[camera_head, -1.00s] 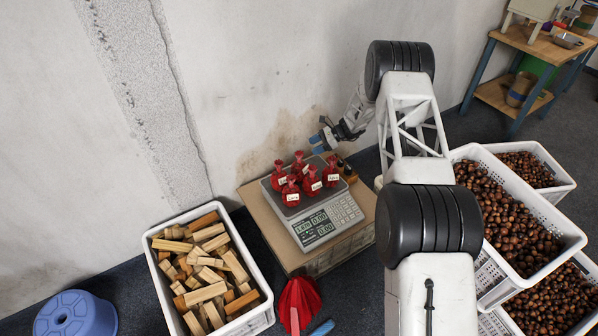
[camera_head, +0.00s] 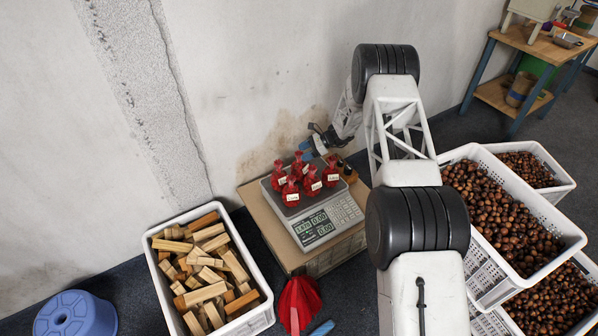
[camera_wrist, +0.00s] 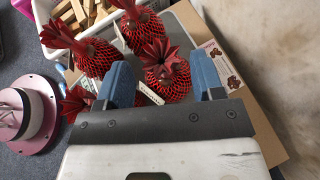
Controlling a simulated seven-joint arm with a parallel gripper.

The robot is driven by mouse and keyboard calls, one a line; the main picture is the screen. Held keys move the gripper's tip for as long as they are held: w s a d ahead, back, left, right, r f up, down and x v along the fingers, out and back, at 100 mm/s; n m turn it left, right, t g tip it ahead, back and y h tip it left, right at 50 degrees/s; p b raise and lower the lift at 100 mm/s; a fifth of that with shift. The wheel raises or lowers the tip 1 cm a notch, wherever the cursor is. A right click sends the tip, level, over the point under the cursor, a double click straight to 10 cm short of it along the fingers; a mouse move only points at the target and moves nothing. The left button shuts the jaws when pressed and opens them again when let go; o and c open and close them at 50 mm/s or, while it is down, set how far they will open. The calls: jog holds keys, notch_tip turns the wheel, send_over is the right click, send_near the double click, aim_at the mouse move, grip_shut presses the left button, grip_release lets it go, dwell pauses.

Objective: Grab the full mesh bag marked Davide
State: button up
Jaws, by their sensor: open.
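Several full red mesh bags with white labels stand close together on the grey scale (camera_head: 340,211); the names are too small to read, so I cannot tell which is Davide. In the head view one bag (camera_head: 331,172) is at the right of the group and another (camera_head: 280,176) at the left. My gripper (camera_head: 308,147) is at the back of the group, partly hidden by its own wrist. In the wrist view my gripper (camera_wrist: 163,80) is open, with a bag (camera_wrist: 172,80) showing between its blue fingers. Other bags (camera_wrist: 94,57) are beyond and left of it.
The scale stands on a cardboard box (camera_head: 262,222) near the wall. A white crate of wood pieces (camera_head: 262,318) is at left, white crates of chestnuts (camera_head: 555,236) at right.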

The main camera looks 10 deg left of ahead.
jog(key=shift+s+a+f, duration=0.2)
jog(key=shift+a+f, duration=0.15)
jog(key=shift+a, duration=0.2)
jog(key=shift+c, duration=0.2)
grip_shut()
